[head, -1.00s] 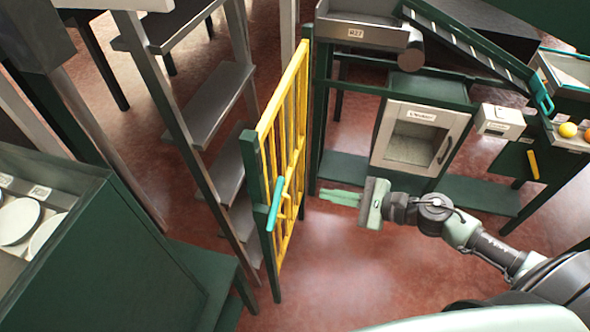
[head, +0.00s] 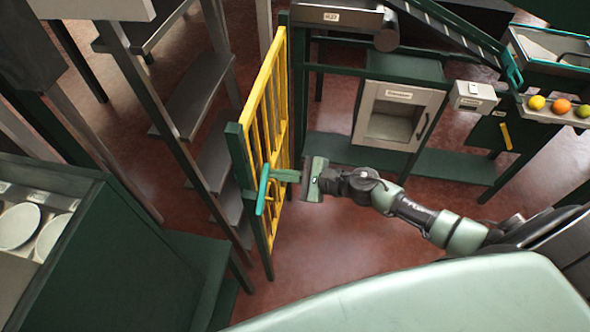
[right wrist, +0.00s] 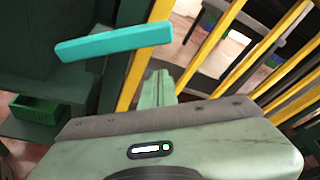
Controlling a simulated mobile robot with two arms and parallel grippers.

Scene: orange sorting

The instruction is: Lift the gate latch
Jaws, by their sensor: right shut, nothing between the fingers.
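The gate latch is a teal bar (head: 263,189) on the near post side of the yellow gate (head: 266,100). In the right wrist view the latch (right wrist: 114,41) lies across the view, slightly tilted, just beyond and left of my fingertips. My right gripper (head: 272,175) is shut and empty, its fingers pointing left at the latch. In the head view the tips overlap or nearly reach the latch; in the right wrist view the fingers (right wrist: 158,80) appear below it, with a gap visible. Whether they touch is not clear. My left gripper is not in view.
Dark shelves or steps (head: 195,95) stand left of the gate. A green cabinet with plates (head: 18,226) is at the lower left. A white-doored cabinet (head: 397,112) stands right of the gate, and fruit lies on a tray (head: 552,116) at far right. Red floor is open below my arm.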

